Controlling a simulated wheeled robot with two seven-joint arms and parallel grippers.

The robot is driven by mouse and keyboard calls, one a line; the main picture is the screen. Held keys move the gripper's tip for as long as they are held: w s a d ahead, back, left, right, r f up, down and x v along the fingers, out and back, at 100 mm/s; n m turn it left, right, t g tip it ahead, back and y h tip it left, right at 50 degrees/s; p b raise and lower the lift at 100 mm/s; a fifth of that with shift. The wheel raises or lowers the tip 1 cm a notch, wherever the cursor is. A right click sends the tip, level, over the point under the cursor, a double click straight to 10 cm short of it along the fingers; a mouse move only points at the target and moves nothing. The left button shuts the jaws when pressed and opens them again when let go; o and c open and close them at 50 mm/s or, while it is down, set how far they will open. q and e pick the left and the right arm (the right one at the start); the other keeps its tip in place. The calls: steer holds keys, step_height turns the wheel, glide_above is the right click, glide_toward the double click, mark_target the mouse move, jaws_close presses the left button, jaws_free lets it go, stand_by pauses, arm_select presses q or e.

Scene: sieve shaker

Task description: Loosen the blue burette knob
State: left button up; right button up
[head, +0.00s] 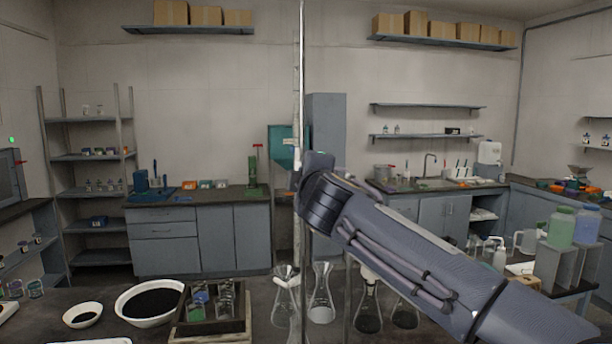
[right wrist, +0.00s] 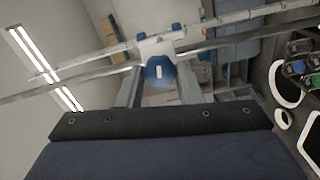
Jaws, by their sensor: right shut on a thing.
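The blue burette knob (right wrist: 160,72) sits in the middle of the right wrist view, with a pale mark on its face. It is on a white holder (right wrist: 160,43) with small blue parts, which crosses long thin rods. My right gripper (right wrist: 159,88) has one grey finger on each side of the knob and is shut on it. In the head view my right wrist hides the knob and the fingers. The burette (head: 297,110) shows there as a thin upright tube beside the metal stand rod (head: 302,60). My left gripper is not in view.
Several glass flasks (head: 321,300) stand on the table below my right arm. A wooden rack (head: 212,332) with small bottles, a white bowl of dark grains (head: 150,302) and a smaller dish (head: 82,315) are at the left. Green and blue jars (head: 560,228) stand at the right.

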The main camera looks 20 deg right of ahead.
steer(key=shift+f+n, duration=0.1)
steer(key=shift+n, duration=0.9)
steer(key=o, duration=0.9)
steer(key=shift+o, duration=0.2)
steer(key=b+v, duration=0.2)
steer(key=v, duration=0.6)
